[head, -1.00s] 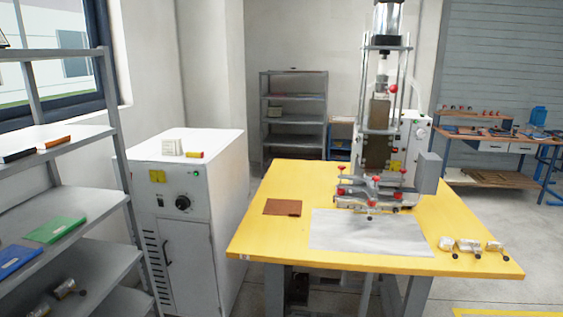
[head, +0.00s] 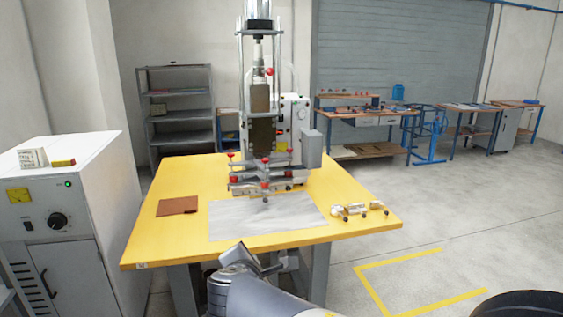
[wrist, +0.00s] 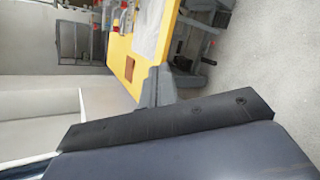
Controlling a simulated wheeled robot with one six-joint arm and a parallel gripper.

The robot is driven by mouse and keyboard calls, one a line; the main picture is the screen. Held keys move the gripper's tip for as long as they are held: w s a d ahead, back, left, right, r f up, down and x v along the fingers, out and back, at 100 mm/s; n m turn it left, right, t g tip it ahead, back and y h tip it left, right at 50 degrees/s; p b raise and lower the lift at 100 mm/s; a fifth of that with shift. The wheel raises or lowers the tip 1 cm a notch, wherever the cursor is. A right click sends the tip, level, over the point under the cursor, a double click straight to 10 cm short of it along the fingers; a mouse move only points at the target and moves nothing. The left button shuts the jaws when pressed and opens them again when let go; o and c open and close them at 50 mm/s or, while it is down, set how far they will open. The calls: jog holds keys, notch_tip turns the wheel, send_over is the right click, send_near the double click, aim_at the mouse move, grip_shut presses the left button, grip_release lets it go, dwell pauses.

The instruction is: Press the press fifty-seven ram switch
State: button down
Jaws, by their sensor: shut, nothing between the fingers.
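A tall press (head: 262,100) stands on the yellow table, with a brown block and red knobs at its clamp fixture (head: 265,178). A grey box (head: 311,149) sits at the press's right. No label is legible, so I cannot tell which control is the ram switch. My gripper (wrist: 158,75) is shut and empty in the wrist view, apart from the press. In the head view my arm is low in front of the table.
The yellow table (head: 168,232) holds a brown pad (head: 177,206), a grey sheet (head: 255,222) and small metal parts (head: 358,209). A white cabinet (head: 60,185) stands left. Shelves (head: 180,105) and a workbench (head: 365,119) are behind.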

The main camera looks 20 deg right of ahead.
jog(key=w+a+r+n+t+y, duration=0.2)
jog(key=w+a+r+n, duration=0.1)
jog(key=a+n, duration=0.4)
jog(key=w+a+r+n+t+y+b, duration=0.1)
jog(key=w+a+r+n+t+y, duration=0.2)
jog(key=w+a+n, duration=0.3)
jog(key=a+r+n, duration=0.1)
jog(key=a+n, duration=0.1)
jog(key=shift+r+n+t+b, duration=0.2)
jog(key=shift+n+t+b, duration=0.1)
jog(key=shift+w+d, duration=0.15)
